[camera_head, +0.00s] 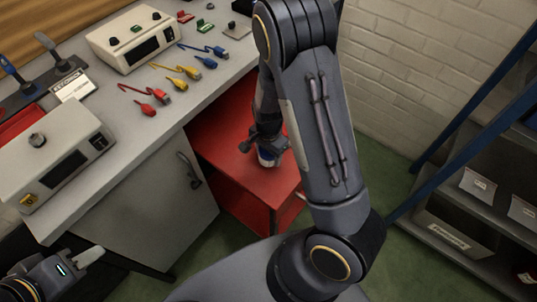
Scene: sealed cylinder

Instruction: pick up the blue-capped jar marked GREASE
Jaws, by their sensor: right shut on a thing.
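A small jar (267,160) with pale and blue parts stands on or just above the top of the red cabinet (228,127). My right gripper (265,148) reaches down over it and is shut on it. The gripper covers most of the jar, and no marking can be read. I cannot tell whether the jar touches the cabinet top. My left gripper (90,257) is at the lower left, in front of the workbench and away from the jar. Only part of its fingers shows, so its opening is unclear.
The grey workbench (150,135) at left carries two instrument boxes (133,37) (55,153) and red, yellow and blue leads (178,84). A blue-framed shelf (470,225) stands at right. My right arm blocks the middle. Green floor (385,165) shows between cabinet and shelf.

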